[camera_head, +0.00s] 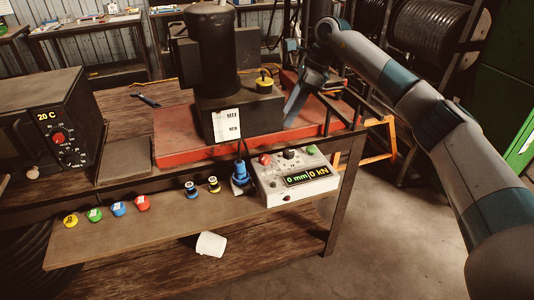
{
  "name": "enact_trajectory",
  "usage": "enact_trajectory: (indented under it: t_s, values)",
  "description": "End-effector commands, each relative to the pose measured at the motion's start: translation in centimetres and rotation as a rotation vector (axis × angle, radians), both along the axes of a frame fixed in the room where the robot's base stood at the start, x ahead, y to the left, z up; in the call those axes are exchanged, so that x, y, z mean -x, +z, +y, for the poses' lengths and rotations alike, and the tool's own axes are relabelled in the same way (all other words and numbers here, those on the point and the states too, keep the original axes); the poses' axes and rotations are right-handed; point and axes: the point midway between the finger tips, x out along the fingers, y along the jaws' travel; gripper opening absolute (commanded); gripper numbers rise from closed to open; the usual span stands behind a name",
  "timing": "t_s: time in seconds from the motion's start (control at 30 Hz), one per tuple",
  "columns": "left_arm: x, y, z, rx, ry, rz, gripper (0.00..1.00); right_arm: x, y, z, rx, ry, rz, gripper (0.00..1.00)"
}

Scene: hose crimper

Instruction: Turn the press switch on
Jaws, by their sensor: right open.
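The hose press (213,60) is a dark upright machine on a red base on the workbench. Its pale control box (292,178) sits at the bench's front right, with a red knob, a dark knob and a green knob on top. The box's lit display (307,176) reads "0 mm" and "0 kN". A blue plug (240,173) with a cable stands beside the box on the left. My right gripper (303,96) is open and empty, at the right side of the press, above and behind the control box. My left gripper is not in view.
A dark heater box marked "20 C" (58,122) stands at the left. Several coloured caps (118,208) and two small fittings (203,187) lie along the front shelf. A white cup (211,244) lies tipped on the lower shelf.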

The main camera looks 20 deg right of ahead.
Motion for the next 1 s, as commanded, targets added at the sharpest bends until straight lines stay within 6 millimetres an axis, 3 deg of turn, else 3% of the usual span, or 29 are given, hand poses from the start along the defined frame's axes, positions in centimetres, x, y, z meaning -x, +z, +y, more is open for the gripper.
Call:
enact_trajectory:
  t_s: [0.37, 1.0]
  values:
    - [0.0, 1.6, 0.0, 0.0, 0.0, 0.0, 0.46, -0.4, -3.1, 1.4, -0.002, 0.002, 0.003, 0.47]
    - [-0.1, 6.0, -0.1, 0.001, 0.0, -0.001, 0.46, -1.9, -13.3, 5.4, -0.001, 0.0, 0.003, 0.47]
